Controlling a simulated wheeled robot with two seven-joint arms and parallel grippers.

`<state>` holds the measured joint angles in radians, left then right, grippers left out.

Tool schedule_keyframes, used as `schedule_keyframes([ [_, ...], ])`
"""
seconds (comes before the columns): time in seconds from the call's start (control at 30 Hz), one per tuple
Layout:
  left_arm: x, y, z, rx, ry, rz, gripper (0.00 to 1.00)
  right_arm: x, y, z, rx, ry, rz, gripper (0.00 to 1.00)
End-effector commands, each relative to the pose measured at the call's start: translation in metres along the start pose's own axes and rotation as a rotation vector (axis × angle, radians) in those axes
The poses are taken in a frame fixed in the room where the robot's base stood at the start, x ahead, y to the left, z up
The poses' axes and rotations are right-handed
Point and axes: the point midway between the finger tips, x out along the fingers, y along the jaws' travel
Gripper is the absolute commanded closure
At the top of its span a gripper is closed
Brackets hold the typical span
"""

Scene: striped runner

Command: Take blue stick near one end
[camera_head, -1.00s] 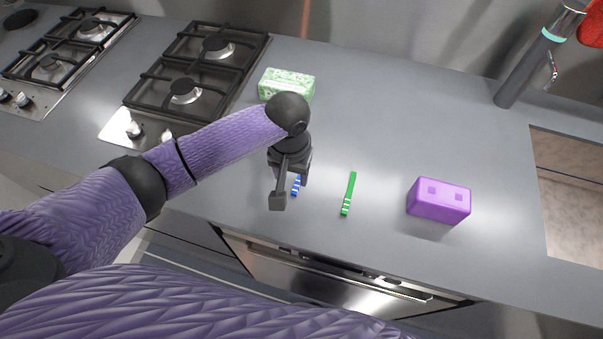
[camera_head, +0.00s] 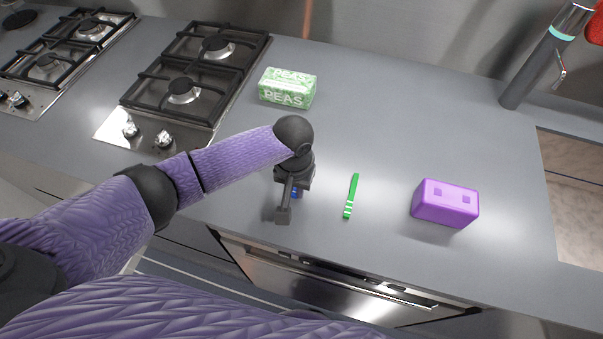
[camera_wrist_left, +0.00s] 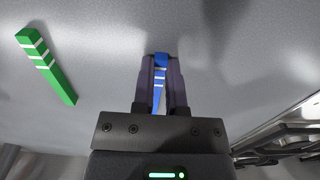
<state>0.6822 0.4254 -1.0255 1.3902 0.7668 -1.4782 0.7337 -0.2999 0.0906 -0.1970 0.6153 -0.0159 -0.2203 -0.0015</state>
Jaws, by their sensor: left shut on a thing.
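The blue stick (camera_wrist_left: 158,90) has white stripes towards one end. In the left wrist view it stands between the fingers of my left gripper (camera_wrist_left: 160,82), which is shut on it near its striped end. I cannot tell whether the stick still touches the counter. My right gripper is not in view.
A green striped stick (camera_head: 351,196) lies to the right on the grey counter (camera_head: 400,130). A purple block (camera_head: 445,203) is further right, and a green peas box (camera_head: 287,88) stands behind. Gas hobs (camera_head: 190,80) are at the left, and a sink (camera_head: 575,200) is at the right edge.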

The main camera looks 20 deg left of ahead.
Motion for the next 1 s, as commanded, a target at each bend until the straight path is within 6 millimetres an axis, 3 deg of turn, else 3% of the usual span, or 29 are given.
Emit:
schedule_keyframes([
  [0.27,-0.006,0.0,0.0,0.0,0.001,0.001,1.0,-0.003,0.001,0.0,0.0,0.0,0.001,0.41],
  [0.6,-0.089,0.0,-0.001,0.001,0.003,0.002,1.0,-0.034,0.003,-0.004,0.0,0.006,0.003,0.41],
  [1.0,-0.13,0.0,0.0,-0.002,0.001,0.0,1.0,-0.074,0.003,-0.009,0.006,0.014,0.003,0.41],
])
